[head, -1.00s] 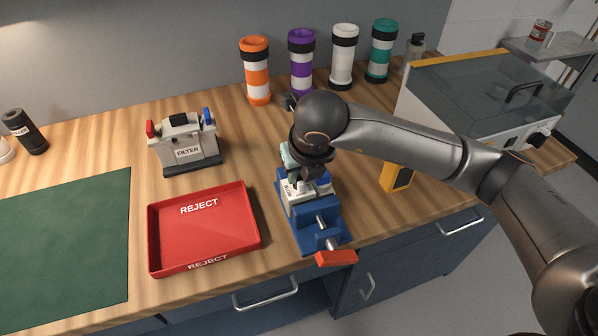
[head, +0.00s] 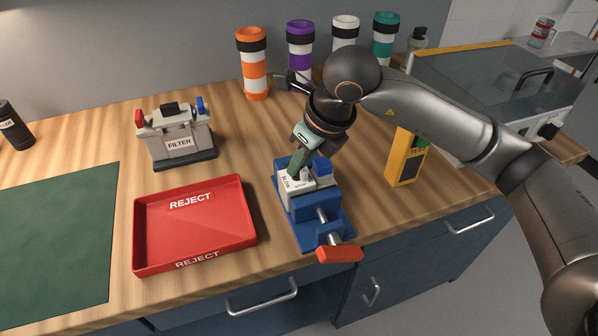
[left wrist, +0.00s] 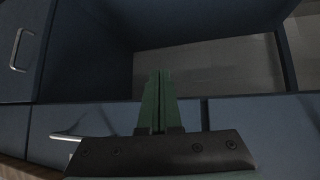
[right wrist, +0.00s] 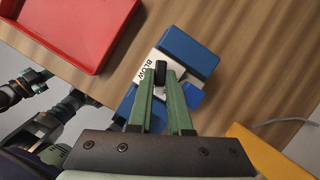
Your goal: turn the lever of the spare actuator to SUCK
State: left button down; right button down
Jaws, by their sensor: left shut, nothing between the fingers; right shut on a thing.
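The spare actuator (head: 294,187) is a small white block with dark lettering, held in a blue vise (head: 302,238) with a red handle. In the right wrist view the actuator (right wrist: 146,76) shows the word BLOW, and its short black lever (right wrist: 160,73) stands between my green fingertips. My right gripper (head: 295,172) reaches down at a tilt onto the actuator and is shut on the lever. The SUCK marking cannot be read. My left gripper (left wrist: 160,75) is shut and empty in the left wrist view, in front of the blue cabinet. It does not show in the head view.
A red REJECT tray (head: 195,240) lies left of the vise, with a FILTER unit (head: 180,140) behind it. A yellow tester (head: 405,160) stands to the right. Several banded tubes (head: 252,65) line the back. A green mat (head: 60,245) covers the left.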

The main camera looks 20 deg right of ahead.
jog(key=shift+d+f+n+b, duration=0.1)
jog(key=shift+f+n+b, duration=0.05)
jog(key=shift+n+b, duration=0.3)
jog(key=shift+w+n+g+y+b, duration=0.1)
jog(key=shift+n+g+y+b, duration=0.35)
jog(key=shift+n, duration=0.5)
jog(key=shift+n+g+y, duration=0.25)
jog(key=shift+n+y, duration=0.1)
jog(key=shift+n, duration=0.65)
pick_arm(q)
jog(key=shift+w+d+f+h+b, duration=0.15)
jog(key=shift+w+d+f+b, duration=0.1)
jog(key=shift+w+d, duration=0.25)
jog(key=shift+w+d+f+h+b, duration=0.15)
jog(key=shift+w+d+f, duration=0.15)
jog(key=shift+d, duration=0.35)
pick_arm(e)
jog(key=shift+d+n, duration=0.1)
jog(key=shift+n, duration=0.6)
jog(key=shift+r+g, duration=0.2)
jog(key=shift+g, duration=0.1)
jog(key=c, duration=0.8)
grip_release()
jog(key=shift+c, duration=0.2)
pick_arm(q)
jog(key=shift+a, duration=0.1)
